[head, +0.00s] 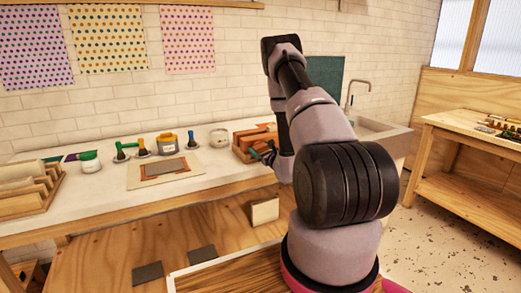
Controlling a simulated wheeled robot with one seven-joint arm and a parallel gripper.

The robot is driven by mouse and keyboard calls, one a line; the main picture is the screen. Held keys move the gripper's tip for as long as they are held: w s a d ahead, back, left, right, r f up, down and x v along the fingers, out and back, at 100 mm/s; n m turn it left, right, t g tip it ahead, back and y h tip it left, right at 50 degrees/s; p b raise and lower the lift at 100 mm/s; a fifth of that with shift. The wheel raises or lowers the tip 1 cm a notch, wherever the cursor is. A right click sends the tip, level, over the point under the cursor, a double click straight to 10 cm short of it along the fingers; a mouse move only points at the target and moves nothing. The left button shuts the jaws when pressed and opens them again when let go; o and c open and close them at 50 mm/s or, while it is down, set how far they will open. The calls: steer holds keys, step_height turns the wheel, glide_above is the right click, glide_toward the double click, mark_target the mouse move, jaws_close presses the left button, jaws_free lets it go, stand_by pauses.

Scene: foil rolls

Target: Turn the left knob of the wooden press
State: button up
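A reddish-brown wooden object, seemingly the wooden press (246,139), stands at the right part of the white counter, partly hidden behind my arm. Its knobs cannot be made out at this size. My arm rises from the lower right, bends at the top and comes down beside the press. My gripper (266,153) shows as a small dark shape at the press's front right, pointing left. Whether it touches the press cannot be told. Its fingers are too small and dark to show whether they are open or shut.
The white counter (100,205) holds a printing board (165,171), stamps with blue and green handles, a yellow-labelled jar (167,142), a white pot (219,136) and a wooden rack (27,187) at left. A sink (375,130) lies to the right. A wooden table (470,160) stands far right.

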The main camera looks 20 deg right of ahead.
steer(key=c, duration=0.7)
steer(key=shift+d+m, duration=0.15)
steer(key=shift+m, duration=1.85)
steer(key=o, duration=1.1)
steer(key=shift+o, duration=0.2)
steer(key=s, duration=1.1)
steer(key=shift+d, duration=0.15)
